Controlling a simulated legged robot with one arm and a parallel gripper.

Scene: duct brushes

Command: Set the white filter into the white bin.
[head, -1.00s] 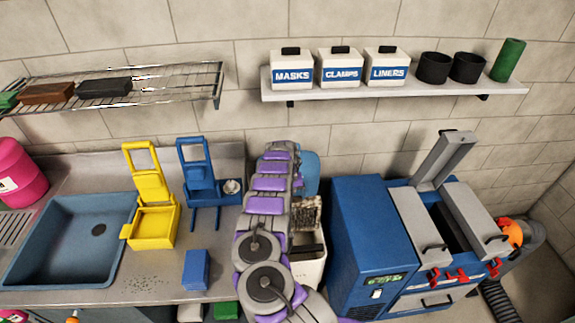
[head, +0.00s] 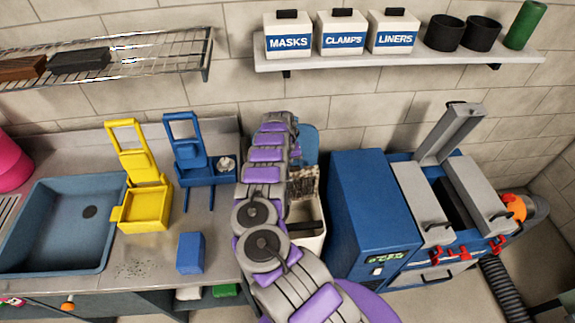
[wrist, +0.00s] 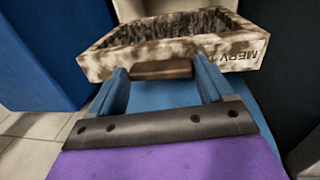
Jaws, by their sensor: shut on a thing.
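The white filter (wrist: 165,50) is a shallow off-white frame, heavily stained brown, with dark pleats and "MERV" lettering. My gripper (wrist: 162,78) is shut on its near edge, with a blue finger at each side of a brown tab. In the head view the filter (head: 305,185) shows just right of my arm, at the back of the white bin's opening. The white bin (head: 313,240) stands between the counter and the blue machine, partly hidden by my arm. I cannot tell whether the filter touches the bin. My fingertips are hidden in the head view.
The blue machine (head: 370,215) stands close on the bin's right. The steel counter (head: 150,265) on the left holds a yellow stand (head: 145,200), a blue stand (head: 190,160) and a blue block (head: 191,252). A wall shelf (head: 400,55) with canisters runs above.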

